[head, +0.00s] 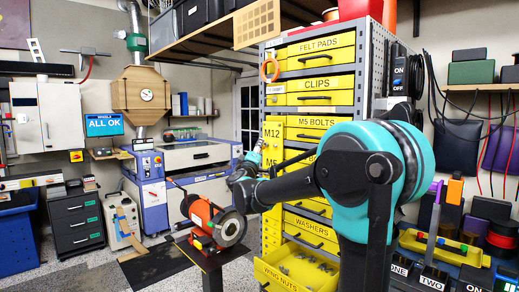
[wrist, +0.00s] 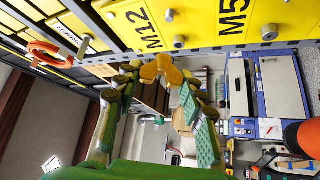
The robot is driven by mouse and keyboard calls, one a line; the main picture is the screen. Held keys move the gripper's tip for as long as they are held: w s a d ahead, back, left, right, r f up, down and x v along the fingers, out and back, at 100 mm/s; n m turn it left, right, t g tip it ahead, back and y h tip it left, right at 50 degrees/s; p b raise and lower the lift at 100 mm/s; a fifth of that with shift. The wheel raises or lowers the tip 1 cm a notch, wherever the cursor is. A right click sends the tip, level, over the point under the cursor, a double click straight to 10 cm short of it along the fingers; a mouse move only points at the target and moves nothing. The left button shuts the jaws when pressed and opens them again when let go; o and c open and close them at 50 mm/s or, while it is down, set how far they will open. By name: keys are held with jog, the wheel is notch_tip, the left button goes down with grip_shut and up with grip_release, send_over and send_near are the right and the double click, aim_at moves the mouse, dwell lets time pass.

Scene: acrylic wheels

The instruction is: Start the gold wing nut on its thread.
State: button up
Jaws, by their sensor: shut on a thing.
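The gold wing nut (wrist: 162,68) shows in the wrist view between the fingertips of my gripper (wrist: 160,77), which is shut on it. A yellow board (wrist: 205,22) lies beyond the fingertips at the top of the wrist view, labelled M12 and M5. Grey studs stick out of it: one (wrist: 179,41) by the M12 label and one (wrist: 270,33) by the M5 label. The nut appears apart from the studs. In the head view my gripper (head: 254,160) is at the left side of the drawer cabinet, near the M12 board (head: 272,135); the nut is not clear there.
The drawer cabinet (head: 318,84) has yellow drawers, and its low wing nuts drawer (head: 295,272) stands open. An orange grinder (head: 208,222) on a stand is below and left of my gripper. An orange ring (wrist: 44,50) hangs near the cabinet in the wrist view.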

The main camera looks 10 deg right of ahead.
dwell(0.4)
jog(key=shift+w+d, duration=0.7)
jog(key=shift+d, duration=0.35)
jog(key=shift+w+d, duration=0.65)
jog(key=shift+d, duration=0.35)
jog(key=shift+w+d, duration=0.65)
jog(key=shift+d, duration=0.15)
dwell(0.3)
jog(key=o, duration=1.4)
jog(key=shift+c, duration=0.2)
jog(key=v, duration=1.2)
